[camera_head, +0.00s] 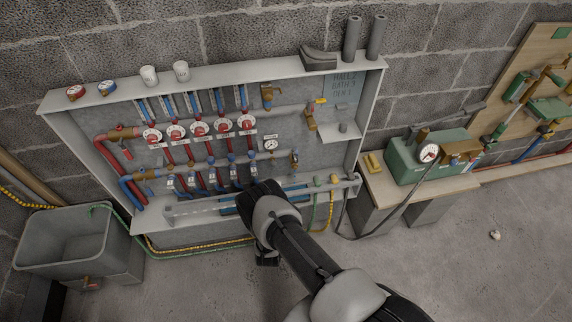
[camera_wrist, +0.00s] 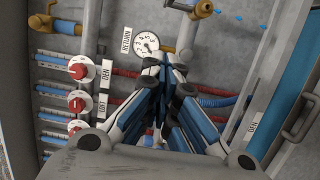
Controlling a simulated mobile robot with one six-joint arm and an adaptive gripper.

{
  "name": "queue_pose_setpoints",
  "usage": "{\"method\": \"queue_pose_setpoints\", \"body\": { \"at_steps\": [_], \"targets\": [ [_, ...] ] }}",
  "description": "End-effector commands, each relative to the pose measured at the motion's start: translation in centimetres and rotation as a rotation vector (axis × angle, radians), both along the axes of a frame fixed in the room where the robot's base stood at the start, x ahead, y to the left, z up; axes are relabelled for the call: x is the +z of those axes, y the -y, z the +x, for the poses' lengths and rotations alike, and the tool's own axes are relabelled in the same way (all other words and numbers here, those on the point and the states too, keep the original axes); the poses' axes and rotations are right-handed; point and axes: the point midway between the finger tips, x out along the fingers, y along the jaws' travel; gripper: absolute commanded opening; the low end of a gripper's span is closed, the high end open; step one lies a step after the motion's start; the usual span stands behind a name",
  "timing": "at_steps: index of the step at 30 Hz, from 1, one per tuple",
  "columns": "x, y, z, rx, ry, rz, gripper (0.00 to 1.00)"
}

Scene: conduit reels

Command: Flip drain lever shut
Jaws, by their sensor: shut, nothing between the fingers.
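My gripper (camera_wrist: 165,68) is shut and empty, its fingertips pointing at the panel just below the round gauge (camera_wrist: 147,42) in the wrist view. In the head view my wrist hides most of it, in front of the panel's lower edge. A brass valve (camera_wrist: 203,10) sits at the top of the wrist view, beyond the fingertips and apart from them, with blue drop marks beside it. It also shows in the head view (camera_head: 295,159), at the right end of the lower rail. It looks like the drain valve, but its lever position is unclear.
Red dials (camera_head: 222,126) line the panel. A grey sink (camera_head: 72,240) and a green pump box (camera_head: 425,160) flank the panel.

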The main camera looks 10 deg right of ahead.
Motion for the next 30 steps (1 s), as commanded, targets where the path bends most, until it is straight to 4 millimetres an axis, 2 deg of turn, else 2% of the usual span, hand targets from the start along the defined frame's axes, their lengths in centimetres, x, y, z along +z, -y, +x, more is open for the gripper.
{"method": "queue_pose_setpoints", "body": {
  "at_steps": [5, 8, 21, 24, 30],
  "targets": [
    [0.0, 0.1, 0.5, 0.000, 0.000, 0.002, 0.00],
    [0.0, 0.5, 1.7, -0.003, 0.003, 0.003, 0.00],
    [-0.2, 2.9, 10.1, -0.003, 0.000, 0.002, 0.00],
    [-0.1, 4.7, 9.8, -0.004, -0.003, 0.001, 0.00],
    [0.0, 6.2, 9.8, -0.001, -0.002, 0.001, 0.00]
  ]
}}
